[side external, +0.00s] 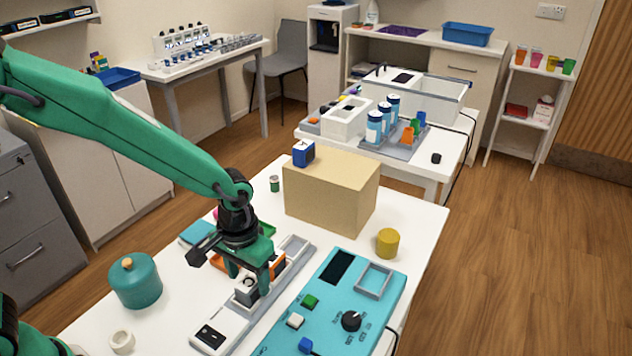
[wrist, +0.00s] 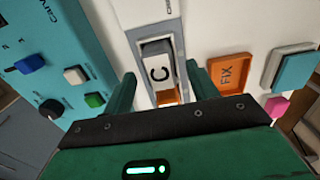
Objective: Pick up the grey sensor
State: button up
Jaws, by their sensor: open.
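A small grey block (side external: 246,291), which looks like the grey sensor, sits in a long pale tray (side external: 233,322) on the white table. In the wrist view the block (wrist: 158,71) shows a pale face with a black letter C and sits in a slot. My gripper (side external: 249,276) is open, pointing down just over the block. In the wrist view its green fingers (wrist: 160,80) stand on either side of the block, with gaps visible. I cannot tell exactly how high the fingertips are. An orange part (side external: 278,264) is right behind my gripper, partly hidden.
A turquoise control panel (side external: 322,309) with knob and buttons lies to the right. A cardboard box (side external: 330,195) carrying a blue block (side external: 303,153) stands behind. A teal pot (side external: 135,283) is at left, a yellow cylinder (side external: 387,243) at right. An orange FIX tray (wrist: 230,73) is beside the slot.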

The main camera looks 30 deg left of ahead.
jog(key=shift+f, duration=1.1)
jog(key=c, duration=1.1)
jog(key=shift+r, duration=0.15)
jog(key=shift+r, duration=0.5)
notch_tip(320, 180, up, 3)
jog(key=shift+s+d+r, duration=0.1)
jog(key=shift+s+d, duration=0.05)
jog(key=s+d+r, duration=0.6)
jog(key=s, duration=0.3)
jog(key=shift+d+r, duration=0.25)
